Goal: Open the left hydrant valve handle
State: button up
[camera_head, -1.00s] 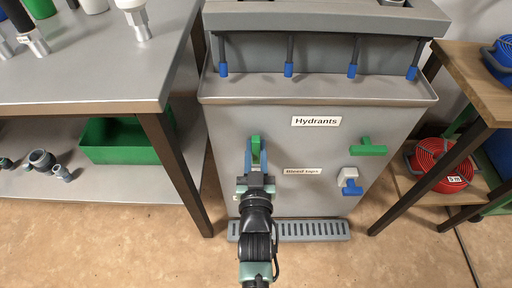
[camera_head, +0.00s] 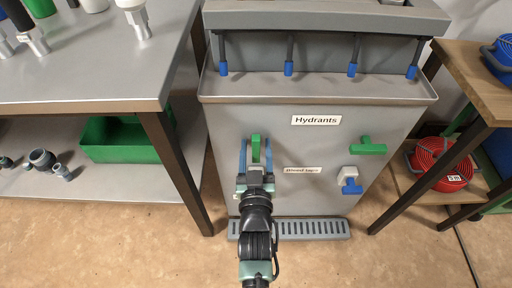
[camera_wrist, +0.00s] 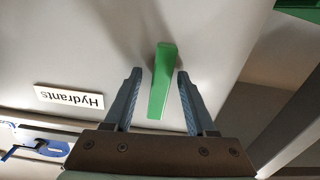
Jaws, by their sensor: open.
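The left hydrant valve handle (camera_head: 256,148) is a green bar on the grey cabinet front, left of and below the "Hydrants" label. It stands about upright in the head view. In the wrist view the green handle (camera_wrist: 162,82) lies between my two blue-grey fingers. My gripper (camera_head: 256,146) is open, with one finger on each side of the handle and a visible gap to each. The handle's lower part is hidden behind my gripper in the head view.
The right green handle (camera_head: 368,146) lies crosswise on the panel, above a blue tap (camera_head: 351,183). A steel table (camera_head: 90,80) stands at left, a wooden shelf with a red hose reel (camera_head: 444,162) at right. A grey drain grate (camera_head: 310,229) is below.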

jog(key=shift+s, duration=0.1)
jog(key=s+p, duration=0.4)
jog(key=s, duration=0.8)
jog(key=shift+s, duration=0.4)
jog(key=w+r+t, duration=0.1)
jog(key=w+r, duration=0.3)
jog(key=r, duration=0.6)
jog(key=w+r+t, duration=0.2)
jog(key=w+r, duration=0.1)
jog(key=r, duration=0.7)
jog(key=w+r+t, duration=0.1)
jog(key=w+r, duration=0.3)
jog(key=r, duration=0.5)
jog(key=s+r+t+p, duration=0.15)
jog(key=s+r, duration=0.35)
jog(key=r, duration=0.6)
jog(key=s+r+t, duration=0.2)
jog(key=s+r, duration=0.2)
jog(key=r, duration=0.7)
jog(key=s+r+t, duration=0.2)
jog(key=s+r, duration=0.3)
jog(key=r, duration=0.6)
notch_tip(320, 180, up, 33)
jog(key=p, duration=3.4)
jog(key=shift+w+r+m, duration=0.15)
jog(key=shift+w+m, duration=0.25)
